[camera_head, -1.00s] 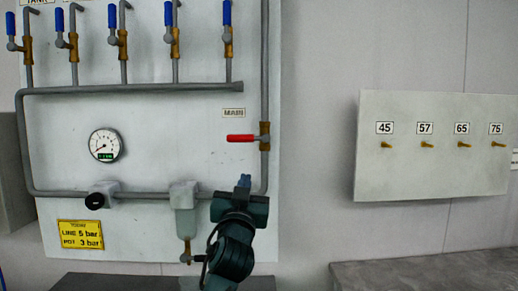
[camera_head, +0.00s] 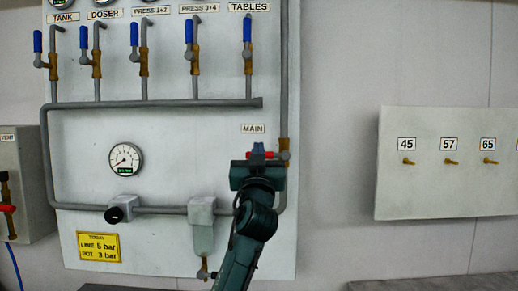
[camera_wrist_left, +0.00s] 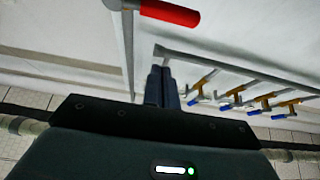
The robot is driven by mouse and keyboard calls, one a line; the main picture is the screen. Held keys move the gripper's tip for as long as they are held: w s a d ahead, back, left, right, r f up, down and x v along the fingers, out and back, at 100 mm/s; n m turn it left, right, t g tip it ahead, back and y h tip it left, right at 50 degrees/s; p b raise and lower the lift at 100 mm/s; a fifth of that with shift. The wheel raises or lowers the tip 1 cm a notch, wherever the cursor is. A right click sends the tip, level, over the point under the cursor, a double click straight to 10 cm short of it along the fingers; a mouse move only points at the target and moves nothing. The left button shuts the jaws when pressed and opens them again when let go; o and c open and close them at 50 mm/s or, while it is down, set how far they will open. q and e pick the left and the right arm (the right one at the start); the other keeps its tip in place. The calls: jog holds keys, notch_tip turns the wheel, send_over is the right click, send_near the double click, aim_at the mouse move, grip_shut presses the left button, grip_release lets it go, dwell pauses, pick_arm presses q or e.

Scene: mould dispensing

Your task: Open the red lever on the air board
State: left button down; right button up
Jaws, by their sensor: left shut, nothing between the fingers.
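The air board (camera_head: 85,180) is a pale upright panel with grey pipes. Its red lever (camera_head: 270,155) lies level beneath the MAIN label (camera_head: 253,128), with its brass valve (camera_head: 284,150) at the right end. My left gripper (camera_head: 258,149) is shut and empty, its fingertips in front of the lever and hiding part of it. In the left wrist view the red lever (camera_wrist_left: 170,12) is at the top, just beyond and apart from the shut fingertips (camera_wrist_left: 160,72). Whether the fingers touch the lever cannot be told from the head view. My right gripper is not in view.
Several blue-handled valves, such as the TABLES one (camera_head: 247,30), line the top of the board. A gauge (camera_head: 126,158) and a yellow sign (camera_head: 98,246) are at left. A numbered panel (camera_head: 450,185) stands to the right, with bare wall between.

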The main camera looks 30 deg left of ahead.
pick_arm(q)
jog(key=p+x, duration=0.2)
jog(key=x, duration=0.4)
jog(key=f, duration=0.4)
jog(key=shift+w+a, duration=0.2)
jog(key=shift+w, duration=0.15)
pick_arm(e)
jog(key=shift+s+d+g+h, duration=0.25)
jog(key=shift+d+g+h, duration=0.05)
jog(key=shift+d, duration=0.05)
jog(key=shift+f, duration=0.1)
